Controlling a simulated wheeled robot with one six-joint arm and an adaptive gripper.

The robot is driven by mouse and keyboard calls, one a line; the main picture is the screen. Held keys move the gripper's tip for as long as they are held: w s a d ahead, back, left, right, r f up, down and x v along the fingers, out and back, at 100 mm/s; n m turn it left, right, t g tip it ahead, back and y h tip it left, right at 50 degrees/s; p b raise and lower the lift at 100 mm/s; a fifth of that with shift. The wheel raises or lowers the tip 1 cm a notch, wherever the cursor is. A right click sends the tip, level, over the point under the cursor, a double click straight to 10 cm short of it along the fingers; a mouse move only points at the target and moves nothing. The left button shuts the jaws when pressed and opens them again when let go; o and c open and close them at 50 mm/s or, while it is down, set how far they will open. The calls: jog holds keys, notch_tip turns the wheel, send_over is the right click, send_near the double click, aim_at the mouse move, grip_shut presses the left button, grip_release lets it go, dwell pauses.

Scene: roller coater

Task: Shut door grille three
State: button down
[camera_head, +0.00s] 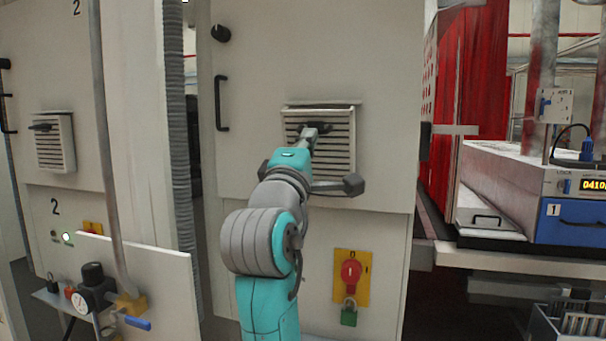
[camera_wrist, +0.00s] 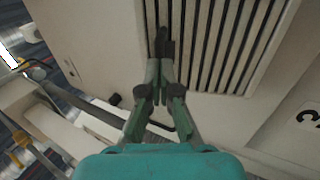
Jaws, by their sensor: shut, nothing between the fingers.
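A pale louvred grille (camera_head: 336,150) is set in the cabinet door in the middle of the head view. Its slats (camera_wrist: 225,40) fill the upper right of the wrist view, near a door label reading 3 (camera_wrist: 308,116). The grille's right side stands out from the door; I cannot tell whether it is fully shut. My gripper (camera_head: 314,131) is in front of the grille's upper part, and my arm hides its lower left. In the wrist view my gripper (camera_wrist: 163,48) is shut and empty, its fingertips close to the grille's edge; contact is unclear.
A black door handle (camera_head: 221,103) is left of the grille. A red switch (camera_head: 351,272) with a green padlock is below. Grille two (camera_head: 54,142) and a vertical pipe (camera_head: 105,150) are at the left. A bench with a blue-fronted device (camera_head: 575,222) is at the right.

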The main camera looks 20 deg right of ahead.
aim_at(317, 123)
jog(key=shift+w+d+r+g+y, duration=0.3)
jog(key=shift+w+d+r+g, duration=0.1)
jog(key=shift+w+d+r, duration=0.2)
jog(key=shift+w+d+r+g+y, duration=0.3)
jog(key=shift+w+d+r+g, duration=0.15)
jog(key=shift+w, duration=0.25)
jog(key=shift+w+r, duration=0.1)
